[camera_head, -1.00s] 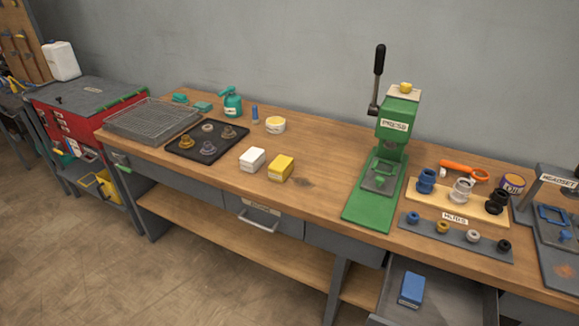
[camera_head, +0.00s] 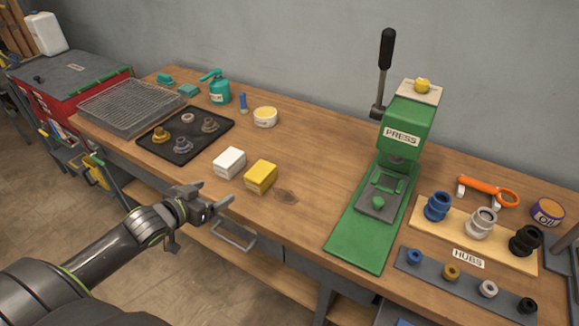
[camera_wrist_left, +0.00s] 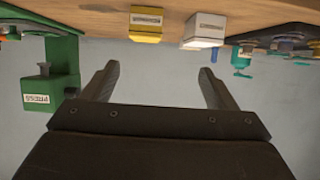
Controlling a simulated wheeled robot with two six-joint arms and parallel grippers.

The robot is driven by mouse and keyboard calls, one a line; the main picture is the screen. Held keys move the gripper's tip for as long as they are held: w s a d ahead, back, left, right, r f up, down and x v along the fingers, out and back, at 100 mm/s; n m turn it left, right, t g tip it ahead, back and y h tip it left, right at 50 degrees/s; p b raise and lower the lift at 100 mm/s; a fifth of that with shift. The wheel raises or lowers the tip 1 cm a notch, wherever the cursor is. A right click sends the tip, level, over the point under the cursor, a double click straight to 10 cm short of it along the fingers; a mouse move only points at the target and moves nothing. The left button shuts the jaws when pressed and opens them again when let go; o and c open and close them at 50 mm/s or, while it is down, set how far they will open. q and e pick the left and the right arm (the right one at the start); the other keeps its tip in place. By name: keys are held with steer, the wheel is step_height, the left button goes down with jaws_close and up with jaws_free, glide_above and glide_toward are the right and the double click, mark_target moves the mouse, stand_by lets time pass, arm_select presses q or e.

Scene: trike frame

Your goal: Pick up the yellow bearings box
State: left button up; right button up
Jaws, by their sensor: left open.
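The yellow bearings box (camera_head: 261,177) sits on the wooden bench near its front edge, just right of a white box (camera_head: 229,162). My left gripper (camera_head: 214,195) is open and empty, in front of the bench edge and short of both boxes. In the left wrist view, the yellow box (camera_wrist_left: 146,24) shows at the top, beyond the open fingers (camera_wrist_left: 158,85), with the white box (camera_wrist_left: 204,30) beside it. My right gripper is in neither view.
A green press (camera_head: 400,150) stands to the right on the bench (camera_head: 310,150). A black tray (camera_head: 180,155) with several parts lies to the left, with a teal spray bottle (camera_head: 219,88) and a round tub (camera_head: 265,117) behind. The bench between the yellow box and press is clear.

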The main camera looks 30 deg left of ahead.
arm_select(q)
steer(key=w+d+r, duration=0.1)
steer(key=d+r, duration=0.1)
glide_toward(259, 171)
steer(key=w, duration=0.2)
steer(key=w+f, duration=0.1)
steer(key=shift+w+a+h, duration=0.2)
steer(key=shift+w+h, duration=0.2)
steer(key=shift+f+x, duration=0.25)
steer(key=shift+x, duration=2.4)
steer(key=shift+s+d, duration=0.1)
steer(key=shift+s, duration=0.1)
steer(key=shift+r, duration=0.1)
steer(key=c, duration=1.3)
